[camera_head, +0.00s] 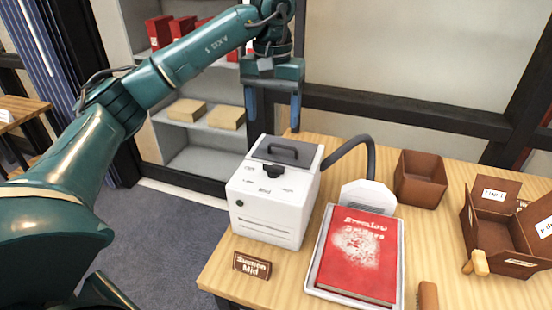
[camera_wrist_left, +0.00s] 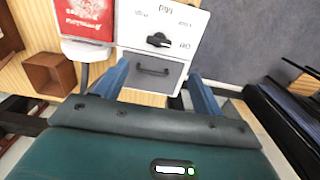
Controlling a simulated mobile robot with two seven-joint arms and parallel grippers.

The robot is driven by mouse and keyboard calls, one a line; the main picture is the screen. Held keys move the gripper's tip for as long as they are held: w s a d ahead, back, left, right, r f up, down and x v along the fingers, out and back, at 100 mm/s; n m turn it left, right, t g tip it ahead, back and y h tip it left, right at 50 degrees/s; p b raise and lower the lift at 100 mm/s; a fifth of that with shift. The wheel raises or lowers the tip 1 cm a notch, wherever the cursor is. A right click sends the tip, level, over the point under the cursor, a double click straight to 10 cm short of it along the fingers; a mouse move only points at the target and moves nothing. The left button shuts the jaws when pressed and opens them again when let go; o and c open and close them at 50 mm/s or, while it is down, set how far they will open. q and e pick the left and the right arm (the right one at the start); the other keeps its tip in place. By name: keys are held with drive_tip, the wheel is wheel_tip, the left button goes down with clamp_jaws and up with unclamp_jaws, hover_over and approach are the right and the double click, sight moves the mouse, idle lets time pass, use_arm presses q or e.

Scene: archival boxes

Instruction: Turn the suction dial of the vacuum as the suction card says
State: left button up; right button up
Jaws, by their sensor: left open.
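The white vacuum (camera_head: 268,212) stands on the wooden table, with a dark top panel and handle. Its black suction dial (camera_head: 271,170) sits on the sloped face among small labels, one reading Mid. In the left wrist view the dial (camera_wrist_left: 158,40) shows upside down; its narrow end seems to point toward the Off label. The brown suction card (camera_head: 252,264) at the table's front left reads "Suction Mid". My left gripper (camera_head: 272,108) is open and empty, above and behind the vacuum, fingers down. In the left wrist view its fingers (camera_wrist_left: 162,88) flank the vacuum's handle in the picture, apart from the dial.
A black hose (camera_head: 352,144) arches from the vacuum to a white nozzle (camera_head: 368,195). A red, dusty book (camera_head: 358,252) lies on a white tray right of the vacuum. A brown box (camera_head: 420,180) and a labelled compartment box (camera_head: 500,230) stand farther right.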

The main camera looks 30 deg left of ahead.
sight(273, 166)
use_arm(q)
wheel_tip(273, 166, down, 12)
drive_tip(key=shift+f+p, duration=0.2)
drive_tip(key=shift+p, duration=0.3)
drive_tip(key=shift+c, duration=0.3)
drive_tip(key=c, duration=0.9)
